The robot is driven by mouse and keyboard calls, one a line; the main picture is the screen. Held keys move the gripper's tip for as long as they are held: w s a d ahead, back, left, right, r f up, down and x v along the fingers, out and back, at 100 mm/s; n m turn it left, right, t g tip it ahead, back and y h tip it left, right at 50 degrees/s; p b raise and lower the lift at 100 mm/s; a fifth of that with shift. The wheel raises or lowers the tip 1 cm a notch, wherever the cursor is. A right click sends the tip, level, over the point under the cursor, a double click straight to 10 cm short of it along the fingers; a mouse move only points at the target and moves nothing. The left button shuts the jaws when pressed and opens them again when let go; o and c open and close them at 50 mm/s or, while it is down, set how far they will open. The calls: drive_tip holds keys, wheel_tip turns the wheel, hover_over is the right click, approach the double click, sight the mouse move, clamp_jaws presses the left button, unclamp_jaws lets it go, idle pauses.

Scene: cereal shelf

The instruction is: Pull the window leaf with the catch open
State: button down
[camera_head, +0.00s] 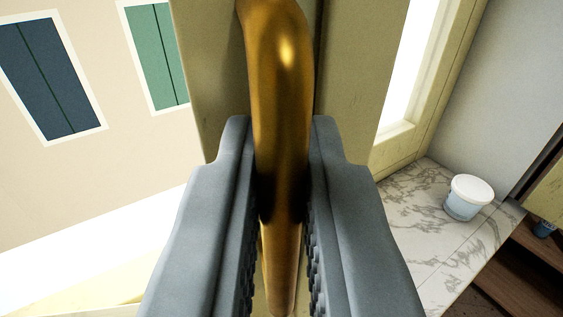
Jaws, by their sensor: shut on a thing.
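A brass-coloured catch handle (281,90) stands up the middle of the view and curves at its top, close to the camera. My gripper (281,185) has one grey finger on each side of the handle and is shut on it. Behind the handle is the pale yellow-green frame of the window leaf (353,85), with a dark vertical line beside the handle. The handle and my fingers hide part of the leaf. The handle's lower end runs down between the fingers.
At the right is a marble sill (415,205) with a white lidded tub (468,197) on it. Dark brown shelves (520,255) stand at the lower right. A bright opening with a yellowish frame (440,70) is at the upper right. A building with shuttered windows (50,75) shows outside at the left.

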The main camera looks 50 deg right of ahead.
drive_tip(key=s+a+g, duration=0.1)
drive_tip(key=s+a, duration=0.3)
drive_tip(key=a, duration=0.5)
drive_tip(key=s+a+m+g+h, duration=0.1)
drive_tip(key=s+a, duration=0.4)
drive_tip(key=a, duration=0.4)
drive_tip(key=s+a+m+h, duration=0.1)
drive_tip(key=s+a, duration=0.3)
drive_tip(key=a, duration=0.5)
drive_tip(key=shift+s+a+g, duration=0.15)
drive_tip(key=shift+s+g, duration=0.15)
drive_tip(key=shift+g, duration=0.1)
drive_tip(key=c, duration=1.6)
unclamp_jaws()
drive_tip(key=shift+c, duration=0.2)
drive_tip(key=shift+a, duration=0.1)
drive_tip(key=v, duration=0.7)
